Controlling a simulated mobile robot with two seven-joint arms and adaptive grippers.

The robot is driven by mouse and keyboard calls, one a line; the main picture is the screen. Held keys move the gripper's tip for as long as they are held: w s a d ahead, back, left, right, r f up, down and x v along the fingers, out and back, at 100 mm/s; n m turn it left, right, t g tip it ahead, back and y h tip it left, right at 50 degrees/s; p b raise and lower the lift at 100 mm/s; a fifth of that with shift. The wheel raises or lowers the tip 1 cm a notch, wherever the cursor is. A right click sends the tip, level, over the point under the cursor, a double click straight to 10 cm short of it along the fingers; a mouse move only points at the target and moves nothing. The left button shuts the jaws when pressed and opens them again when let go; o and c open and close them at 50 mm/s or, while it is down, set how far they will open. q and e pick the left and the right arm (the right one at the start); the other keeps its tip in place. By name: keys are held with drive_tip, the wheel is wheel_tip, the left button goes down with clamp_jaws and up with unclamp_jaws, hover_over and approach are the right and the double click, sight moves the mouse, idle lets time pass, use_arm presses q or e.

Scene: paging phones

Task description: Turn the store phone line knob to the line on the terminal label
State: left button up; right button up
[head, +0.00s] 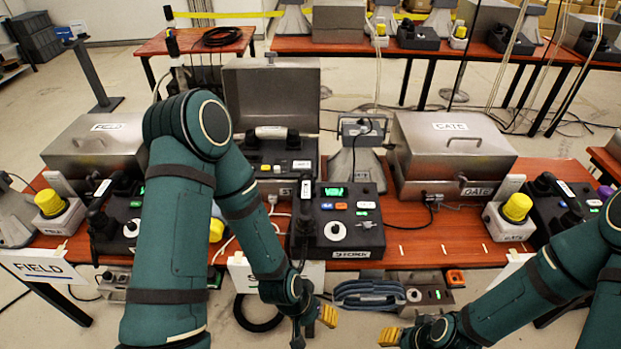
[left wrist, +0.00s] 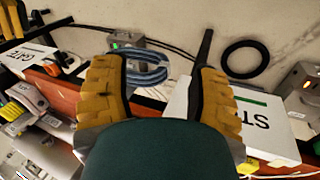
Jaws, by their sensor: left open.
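The store phone (head: 338,215) is a dark sloped box in the middle of the red table. It has a lit green display (head: 333,192) and a round white knob (head: 335,231). The direction of the knob's mark is too small to tell. The open grey store terminal (head: 272,92) stands behind it, partly hidden by my left arm; its label is unreadable. My left gripper (head: 318,322) is low in front of the table, apart from the knob. In the left wrist view its yellow fingers (left wrist: 162,82) are spread and empty. My right gripper (head: 390,336) shows only partly.
Closed grey cases marked FIELD (head: 95,150) and GATE (head: 453,147) flank the middle. Yellow-capped units (head: 516,207) stand on the table. A white ST sign (left wrist: 262,122) hangs at the front edge. Coiled blue cable (head: 368,293) lies below.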

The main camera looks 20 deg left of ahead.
use_arm(q)
drive_tip(key=w+d+r+m+g, duration=0.1)
drive_tip(key=w+r+m, duration=0.1)
drive_tip(key=w, duration=0.5)
drive_tip(key=w+d+r+m, duration=0.1)
drive_tip(key=w+r, duration=0.1)
drive_tip(key=w, duration=0.4)
drive_tip(key=m+y+p, duration=0.2)
drive_tip(key=y, duration=0.3)
approach(336, 227)
drive_tip(key=f, duration=0.3)
drive_tip(key=f+b, duration=0.1)
drive_tip(key=f, duration=0.2)
drive_tip(key=a+f, duration=0.1)
drive_tip(key=f, duration=0.3)
drive_tip(key=shift+w+f+b, duration=0.1)
drive_tip(key=shift+w+b, duration=0.1)
drive_tip(key=shift+b, duration=0.15)
clamp_jaws()
